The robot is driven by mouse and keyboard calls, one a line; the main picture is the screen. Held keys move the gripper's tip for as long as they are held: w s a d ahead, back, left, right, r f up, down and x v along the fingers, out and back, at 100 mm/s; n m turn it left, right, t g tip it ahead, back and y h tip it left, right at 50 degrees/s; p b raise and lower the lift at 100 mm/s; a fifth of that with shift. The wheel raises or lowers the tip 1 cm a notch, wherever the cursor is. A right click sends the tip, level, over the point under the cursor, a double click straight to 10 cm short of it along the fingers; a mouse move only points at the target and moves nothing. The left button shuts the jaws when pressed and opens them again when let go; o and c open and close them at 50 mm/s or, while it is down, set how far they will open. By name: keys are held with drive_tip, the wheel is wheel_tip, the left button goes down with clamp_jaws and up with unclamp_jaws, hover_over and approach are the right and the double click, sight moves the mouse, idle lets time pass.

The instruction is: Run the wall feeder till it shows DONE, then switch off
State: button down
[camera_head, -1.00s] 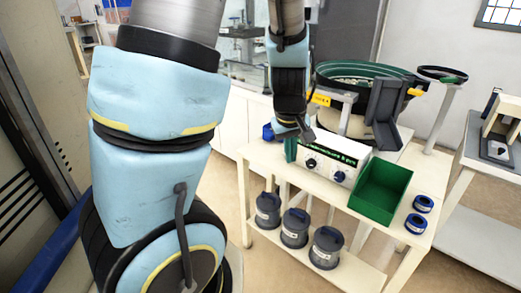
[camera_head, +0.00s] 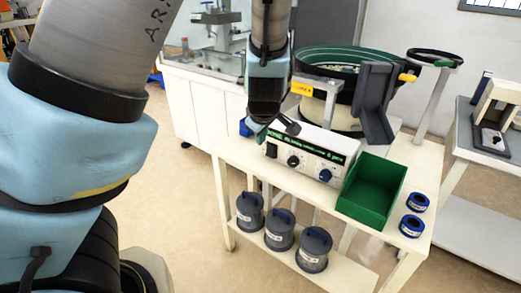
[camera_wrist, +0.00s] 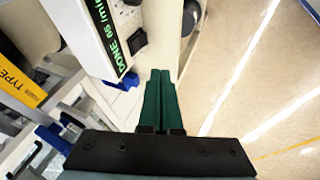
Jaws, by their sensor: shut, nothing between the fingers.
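The feeder's white control box (camera_head: 312,153) stands on the table, with a green-lit display (camera_head: 305,142) along its top. In the wrist view the display (camera_wrist: 112,38) reads DONE 65 /min. A black switch (camera_head: 271,150) sits at the left of the front panel; it also shows in the wrist view (camera_wrist: 137,41). I cannot tell its position. A black knob and a blue knob are to its right. My gripper (camera_head: 261,135) is shut and empty, by the box's left end; its green fingers (camera_wrist: 158,78) point just below the switch in the wrist view, apparently without touching it.
The feeder bowl (camera_head: 331,58) with pieces stands behind the box, with a dark chute (camera_head: 375,105) beside it. A green bin (camera_head: 372,190) is right of the box, near two blue rings (camera_head: 412,225). Three grey jars (camera_head: 280,231) stand on the lower shelf. Floor in front is clear.

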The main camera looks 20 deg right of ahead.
drive_tip(key=b, duration=0.3)
approach(268, 154)
drive_tip(key=a+f, duration=0.1)
drive_tip(key=f, duration=0.1)
drive_tip(key=w+a+f, duration=0.1)
drive_tip(key=a+f, duration=0.1)
drive_tip(key=shift+w+d+f+p, duration=0.2)
drive_tip(key=shift+w+d, duration=0.1)
drive_tip(key=shift+d, duration=0.3)
drive_tip(key=shift+w+d+f+p, duration=0.2)
drive_tip(key=shift+w+d, duration=0.05)
drive_tip(key=shift+d, duration=0.3)
drive_tip(key=shift+w+d+f, duration=0.3)
drive_tip(key=shift+w+d, duration=0.05)
drive_tip(key=shift+d, duration=0.3)
drive_tip(key=f+b, duration=0.1)
drive_tip(key=b, duration=0.2)
drive_tip(key=shift+w+d+h, duration=0.1)
drive_tip(key=shift+w+h, duration=0.05)
drive_tip(key=shift+h, duration=0.15)
drive_tip(key=shift+r+p, duration=0.35)
drive_tip(key=shift+p, duration=0.25)
drive_tip(key=shift+r, duration=0.1)
